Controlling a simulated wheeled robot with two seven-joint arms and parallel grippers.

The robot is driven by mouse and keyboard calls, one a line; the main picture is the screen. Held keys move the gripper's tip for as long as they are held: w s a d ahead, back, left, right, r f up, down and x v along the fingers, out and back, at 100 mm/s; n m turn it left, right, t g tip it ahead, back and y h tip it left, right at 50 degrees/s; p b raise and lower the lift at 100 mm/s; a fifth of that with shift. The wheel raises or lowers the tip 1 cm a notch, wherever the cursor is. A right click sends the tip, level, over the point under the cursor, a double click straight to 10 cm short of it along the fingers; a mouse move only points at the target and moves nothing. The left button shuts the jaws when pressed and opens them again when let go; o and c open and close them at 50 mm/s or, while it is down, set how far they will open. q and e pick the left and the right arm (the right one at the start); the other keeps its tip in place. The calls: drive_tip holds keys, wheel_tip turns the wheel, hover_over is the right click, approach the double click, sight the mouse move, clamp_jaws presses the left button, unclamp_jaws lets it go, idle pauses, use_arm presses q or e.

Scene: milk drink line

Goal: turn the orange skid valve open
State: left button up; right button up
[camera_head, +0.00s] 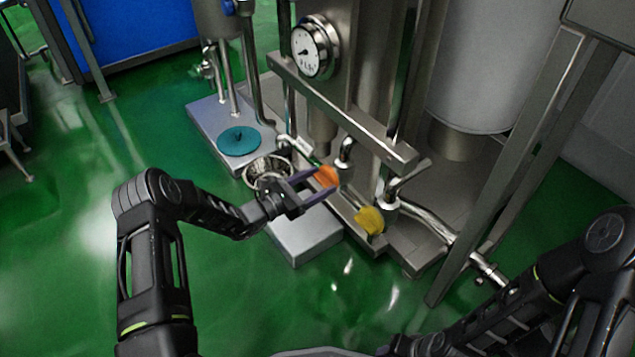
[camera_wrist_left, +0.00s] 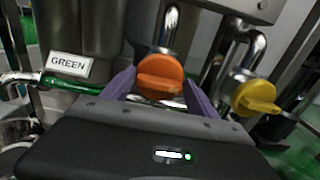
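The orange skid valve (camera_head: 326,176) is a round knob with a raised grip bar, on the skid below the steel pipework. It also shows in the left wrist view (camera_wrist_left: 160,77), with its bar lying roughly level. My left gripper (camera_head: 318,185) is open, its purple fingers one on each side of the orange knob. In the left wrist view the fingers (camera_wrist_left: 162,92) reach toward the knob with gaps showing; contact cannot be made out. My right arm shows at the lower right of the head view, but its gripper fingers are not visible.
A yellow valve (camera_head: 370,220) sits right of the orange one. A green handle (camera_wrist_left: 70,82) under a GREEN label (camera_wrist_left: 70,64) is at left. A steel basket (camera_head: 268,172), a teal disc (camera_head: 239,140) and a steel beam (camera_head: 340,115) with a gauge (camera_head: 308,51) are close by.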

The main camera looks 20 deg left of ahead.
use_arm(q)
drive_tip(key=c, duration=0.8)
drive_tip(key=shift+c, duration=0.2)
drive_tip(key=shift+n, duration=0.4)
drive_tip(key=n, duration=0.2)
drive_tip(key=shift+a+n+p, duration=0.15)
drive_tip(key=shift+n+p, duration=0.15)
drive_tip(key=n, duration=0.5)
drive_tip(key=shift+w+p, duration=0.1)
drive_tip(key=shift+p, duration=0.25)
drive_tip(key=n, duration=0.4)
drive_tip(key=shift+a+f+n, duration=0.1)
drive_tip(key=shift+f+n, duration=0.1)
drive_tip(key=shift+n, duration=0.2)
drive_tip(key=n, duration=0.4)
drive_tip(key=shift+f+n+p, duration=0.1)
drive_tip(key=shift+n+p, duration=0.2)
drive_tip(key=shift+n, duration=0.1)
